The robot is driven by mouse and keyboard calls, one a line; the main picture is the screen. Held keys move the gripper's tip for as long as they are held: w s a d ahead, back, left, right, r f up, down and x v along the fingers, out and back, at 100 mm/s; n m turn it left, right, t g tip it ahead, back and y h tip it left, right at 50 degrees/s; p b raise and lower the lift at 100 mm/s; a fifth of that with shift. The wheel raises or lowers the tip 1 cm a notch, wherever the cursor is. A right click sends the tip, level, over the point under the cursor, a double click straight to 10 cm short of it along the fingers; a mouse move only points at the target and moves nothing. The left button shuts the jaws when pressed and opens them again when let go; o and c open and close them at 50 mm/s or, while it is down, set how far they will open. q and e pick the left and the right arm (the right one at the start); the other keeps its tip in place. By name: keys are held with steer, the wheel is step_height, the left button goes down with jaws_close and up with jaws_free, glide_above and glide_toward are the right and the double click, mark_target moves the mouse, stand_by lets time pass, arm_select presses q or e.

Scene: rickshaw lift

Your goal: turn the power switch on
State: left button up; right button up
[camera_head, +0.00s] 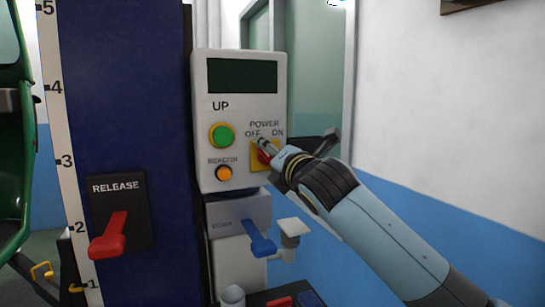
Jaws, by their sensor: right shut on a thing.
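The power switch (262,157) is a red knob on a yellow plate, low on the right of the light grey control box (240,98). The labels POWER, OFF and ON are printed above it. My right gripper (268,149) reaches in from the lower right and is shut on the switch. Its fingers cover part of the knob, so I cannot tell which way the knob points. My left gripper is not in view.
A green button (222,135) and an orange button (224,173) sit left of the switch. A red release lever (110,238) is on the dark blue column (130,100). A blue lever (260,240) hangs below the box. A white wall (440,110) stands at the right.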

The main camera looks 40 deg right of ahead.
steer(key=m+p, duration=0.1)
steer(key=m, duration=0.5)
steer(key=shift+d+f+m, duration=0.1)
steer(key=shift+f+m, duration=0.1)
steer(key=shift+m, duration=0.2)
steer(key=m, duration=0.4)
steer(key=shift+f+m, duration=0.2)
steer(key=shift+m, duration=0.1)
steer(key=shift+f+m+b, duration=0.2)
steer(key=shift+m+b, duration=0.2)
steer(key=shift+m, duration=1.8)
steer(key=o, duration=1.2)
steer(key=shift+r, duration=0.1)
